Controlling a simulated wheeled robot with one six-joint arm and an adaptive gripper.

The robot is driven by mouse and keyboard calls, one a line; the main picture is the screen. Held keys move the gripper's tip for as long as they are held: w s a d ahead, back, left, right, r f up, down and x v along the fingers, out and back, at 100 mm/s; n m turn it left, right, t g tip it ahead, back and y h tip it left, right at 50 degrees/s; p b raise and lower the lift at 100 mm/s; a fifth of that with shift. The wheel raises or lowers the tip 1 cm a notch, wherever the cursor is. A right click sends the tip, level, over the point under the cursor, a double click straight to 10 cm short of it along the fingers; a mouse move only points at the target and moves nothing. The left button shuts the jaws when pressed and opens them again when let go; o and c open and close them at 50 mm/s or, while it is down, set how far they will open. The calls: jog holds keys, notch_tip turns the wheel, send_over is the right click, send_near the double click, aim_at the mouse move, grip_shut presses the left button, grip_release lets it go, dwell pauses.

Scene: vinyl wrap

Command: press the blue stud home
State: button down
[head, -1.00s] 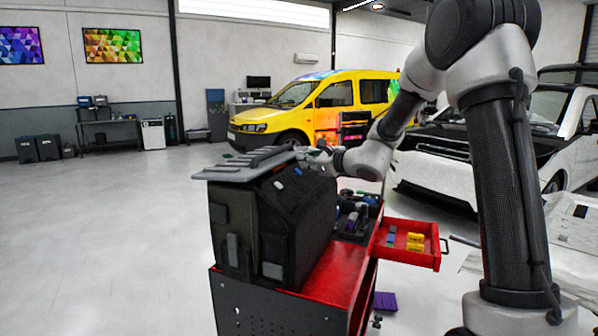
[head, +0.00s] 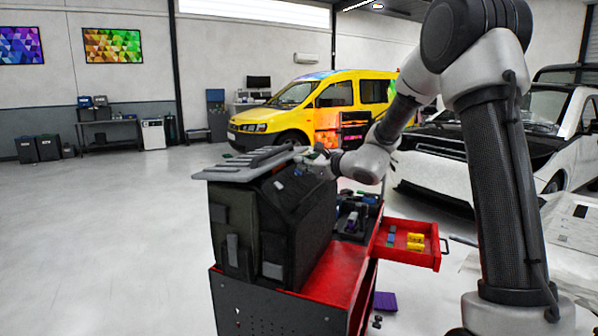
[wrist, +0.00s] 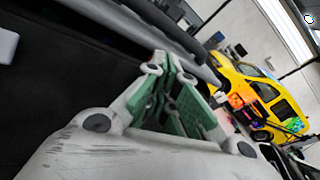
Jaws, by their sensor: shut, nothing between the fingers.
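I cannot make out the blue stud for certain in either view. A black tool bag (head: 300,215) stands on the red cart, with a grey ribbed lid or tray (head: 250,165) across its top. My gripper (head: 309,157) is at the right end of this grey top, just above the bag's upper edge; I cannot tell whether it touches. In the wrist view, the green-padded fingers of my gripper (wrist: 168,72) are closed with nothing held, beside the dark bag surface (wrist: 70,65) and dark ribs. A small pale block (wrist: 6,44) shows at the left edge.
The red cart (head: 335,275) has an open drawer (head: 425,258) on the right with blue and yellow pieces. Dark tools (head: 355,212) lie on the cart behind the bag. A yellow van (head: 300,110) and a white car (head: 440,165) stand behind. Floor at left is clear.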

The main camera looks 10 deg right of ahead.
jog(key=shift+w+a+f, duration=0.15)
jog(key=shift+a+f, duration=0.05)
jog(key=shift+f, duration=0.1)
dwell(0.6)
jog(key=shift+s+d+r, duration=0.35)
jog(key=shift+d+r, duration=0.15)
jog(key=shift+r, duration=0.2)
jog(key=d+r, duration=0.1)
jog(key=s+r, duration=0.1)
jog(key=d+r, duration=0.1)
jog(key=r, duration=0.1)
jog(key=shift+s+d, duration=0.3)
jog(key=shift+s, duration=0.1)
jog(key=shift+f, duration=0.1)
